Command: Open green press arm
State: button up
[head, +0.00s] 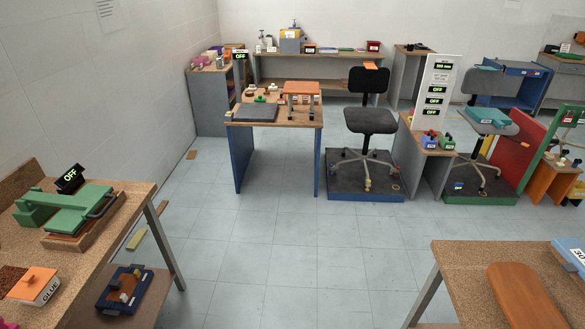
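The green press (66,203) sits on the cork-topped table (130,192) at the left. Its green arm lies low and roughly flat over a brown wooden base (78,238). A dark bar handle (103,208) shows at the right end of the arm. A small black display (71,179) reading "OFF" in green stands just behind the press. What lies between the arm and the base is hidden. My gripper is not in view.
A glue box (34,286) with an orange top sits in front of the press. A blue tray (125,288) rests on the shelf below. Another table (452,262) stands at lower right. The tiled floor (270,265) between is clear; desks and chairs stand farther back.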

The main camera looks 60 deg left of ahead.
aim_at(76, 210)
jog(key=u, duration=3.45)
jog(key=i+l+z, duration=0.1)
jog(key=i+l, duration=0.15)
jog(key=i, duration=0.25)
jog(key=i+l, duration=0.2)
jog(key=i, duration=0.3)
jog(key=i+l+z, duration=0.15)
jog(key=i, duration=0.35)
